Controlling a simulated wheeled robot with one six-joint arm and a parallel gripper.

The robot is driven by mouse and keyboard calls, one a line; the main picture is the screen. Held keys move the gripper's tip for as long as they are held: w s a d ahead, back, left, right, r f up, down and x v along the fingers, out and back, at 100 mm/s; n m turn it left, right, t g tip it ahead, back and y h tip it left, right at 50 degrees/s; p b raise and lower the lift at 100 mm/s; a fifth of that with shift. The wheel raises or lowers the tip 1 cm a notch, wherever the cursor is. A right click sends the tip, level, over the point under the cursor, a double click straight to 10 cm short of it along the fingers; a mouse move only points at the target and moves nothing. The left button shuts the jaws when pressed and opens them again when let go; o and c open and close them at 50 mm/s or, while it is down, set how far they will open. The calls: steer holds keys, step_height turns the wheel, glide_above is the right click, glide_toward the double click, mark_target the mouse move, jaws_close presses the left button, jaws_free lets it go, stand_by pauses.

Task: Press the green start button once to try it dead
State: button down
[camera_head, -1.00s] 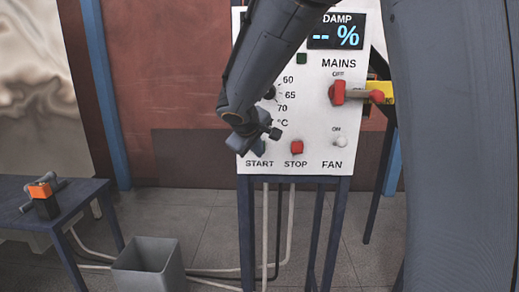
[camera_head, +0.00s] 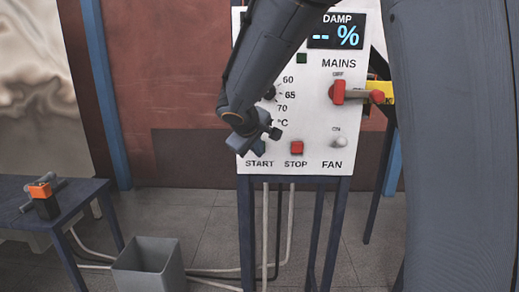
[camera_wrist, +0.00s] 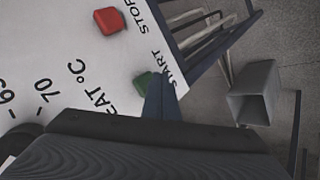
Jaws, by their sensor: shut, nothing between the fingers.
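The green start button (camera_wrist: 143,80) shows in the wrist view, partly covered by my gripper (camera_wrist: 160,82). My gripper's shut fingertips lie over or right beside the button; I cannot tell whether they touch it. In the head view my gripper (camera_head: 258,148) hides the button above the START label. The red stop button (camera_head: 296,148) is to its right, and also shows in the wrist view (camera_wrist: 108,20).
A red mains handle (camera_head: 338,92) with a red padlock-like piece (camera_head: 376,97) is at the panel's right. The display (camera_head: 336,36) reads "-- %". A grey bin (camera_head: 150,266) stands on the floor. A blue table (camera_head: 82,197) at left carries an orange-and-black tool (camera_head: 42,198).

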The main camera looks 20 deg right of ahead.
steer(key=shift+w, duration=0.15)
steer(key=shift+w+d, duration=0.15)
steer(key=shift+w, duration=0.1)
steer(key=shift+w+d+b, duration=0.15)
steer(key=shift+w+b, duration=0.15)
steer(key=shift+w, duration=0.25)
stand_by(1.0)
steer(key=shift+s, duration=0.1)
steer(key=shift+s+a+b, duration=0.3)
steer(key=shift+s+b, duration=0.15)
steer(key=shift+s, duration=0.35)
steer(key=shift+s, duration=0.15)
steer(key=shift+s+a+b, duration=0.25)
steer(key=shift+s+b, duration=0.05)
steer(key=shift+s, duration=0.45)
steer(key=shift+s+a+b, duration=0.25)
steer(key=shift+s+a, duration=0.05)
steer(key=shift+s, duration=0.45)
steer(key=shift+s+a+b, duration=0.25)
steer(key=shift+s+b, duration=0.05)
steer(key=shift+s, duration=0.45)
steer(key=shift+f, duration=0.1)
